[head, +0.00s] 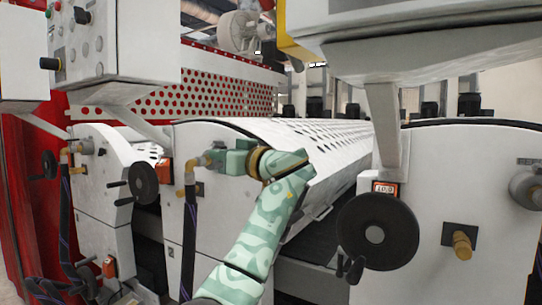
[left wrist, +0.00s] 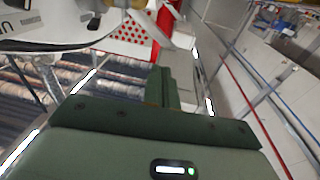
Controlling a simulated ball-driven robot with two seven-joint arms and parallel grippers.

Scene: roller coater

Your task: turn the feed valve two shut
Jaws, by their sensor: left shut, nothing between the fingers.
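A brass feed valve (head: 190,163) with a dark hose hanging from it is on the front of the middle white roller unit. A similar brass valve (head: 72,150) with a hose is on the left unit. I cannot read a number on either. My left gripper (head: 222,158), green, points left at the middle valve's height, its fingers close beside or overlapping the valve's grey end. I cannot tell whether they touch. In the left wrist view the fingers (left wrist: 161,88) are together with nothing between them, and the valve cannot be made out. My right gripper is not in view.
A black handwheel (head: 376,232) stands out from the right unit. A smaller handwheel (head: 144,183) is on the left unit. A grey control box (head: 105,42) overhangs at upper left. The perforated white roller cover (head: 330,145) lies behind my left arm.

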